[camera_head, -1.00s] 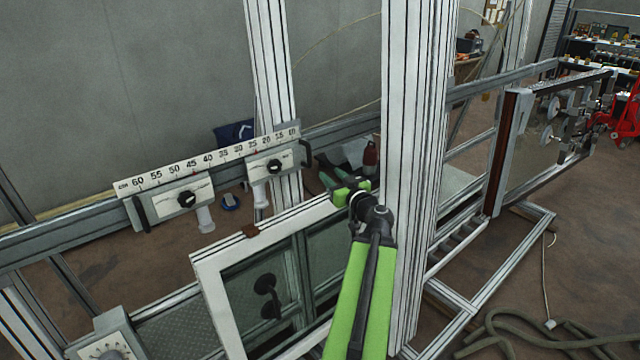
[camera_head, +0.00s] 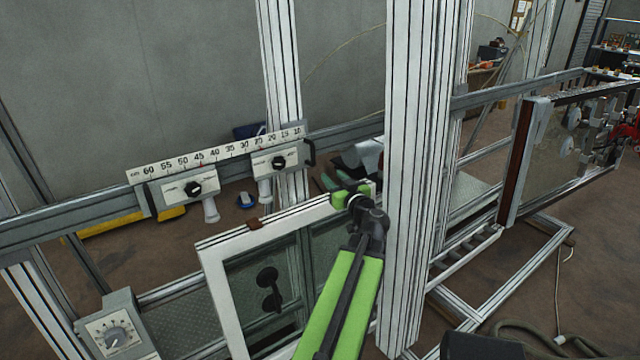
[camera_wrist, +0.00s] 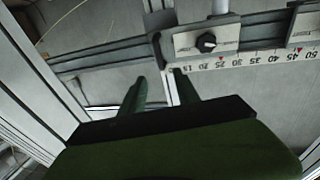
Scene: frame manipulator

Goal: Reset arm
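My green arm rises from the bottom of the head view, left of the thick white post. My gripper (camera_head: 332,181) is at its upper end, close to the top right part of the white window frame (camera_head: 212,290). In the wrist view the two green fingers of my gripper (camera_wrist: 158,90) stand apart with a gap between them and nothing held. Whether the arm touches the post or the frame cannot be told.
The thick white post (camera_head: 408,200) stands just right of my arm. A rail carries a ruler (camera_head: 215,153) and two knobbed clamps (camera_head: 193,190). A grey dial box (camera_head: 115,333) is at the lower left. A framed glass panel (camera_head: 560,150) is at the right.

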